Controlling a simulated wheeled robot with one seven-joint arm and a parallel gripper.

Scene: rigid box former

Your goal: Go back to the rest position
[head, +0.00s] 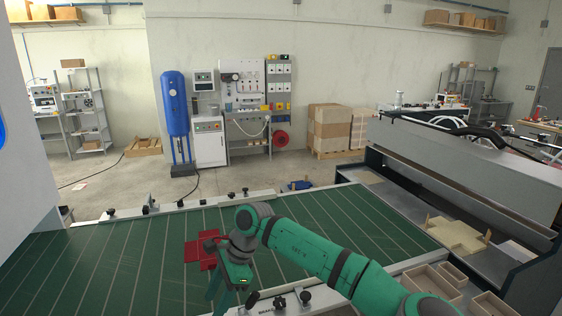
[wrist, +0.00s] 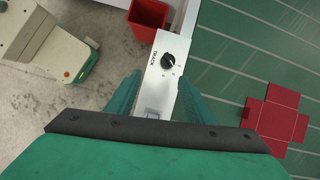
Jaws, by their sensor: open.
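My arm reaches from the lower right of the head view over the green table. My gripper (head: 222,296) points down near the table's front edge, and its lower part is cut off by the frame. In the wrist view my gripper (wrist: 157,92) has its two green fingers apart with nothing held between them. Below the gap is a light metal panel with a black knob (wrist: 168,60). A red flat cross-shaped blank (head: 204,252) lies on the green table, left of the gripper in the head view. It also shows at the right of the wrist view (wrist: 272,120).
The green lined table (head: 120,265) is mostly clear, with knobbed rails (head: 165,208) along its edges. A large grey machine (head: 460,170) stands right, with a tan blank (head: 458,236) on its ledge. Wooden trays (head: 437,281) sit lower right. A red bin (wrist: 148,18) stands near the panel.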

